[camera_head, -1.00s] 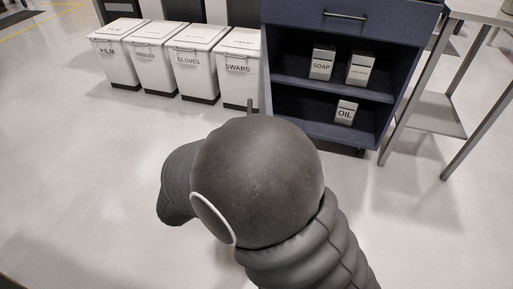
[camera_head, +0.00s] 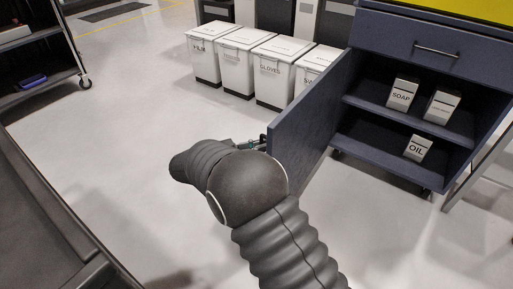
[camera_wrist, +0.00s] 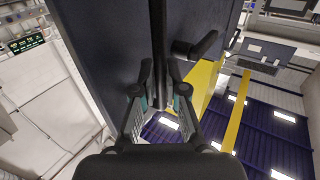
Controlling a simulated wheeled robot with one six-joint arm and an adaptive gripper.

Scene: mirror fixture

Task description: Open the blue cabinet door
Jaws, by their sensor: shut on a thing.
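The blue cabinet (camera_head: 385,38) stands at the right in the head view. Its door (camera_head: 312,112) is swung outward on the left side, and the shelf interior is exposed. My gripper (camera_head: 258,143) is at the door's free edge, mostly hidden there behind my arm. In the wrist view my gripper (camera_wrist: 159,98) has one finger on each side of the dark bar handle (camera_wrist: 158,45), shut on it. The dark blue door face (camera_wrist: 105,50) also shows there. The exact contact is partly hidden.
SOAP (camera_head: 402,95), OIL (camera_head: 418,148) and another box (camera_head: 442,107) stand on the cabinet shelves. Several white lidded bins (camera_head: 275,75) stand behind the door. A dark cart (camera_head: 40,65) is at the far left. The floor between is clear.

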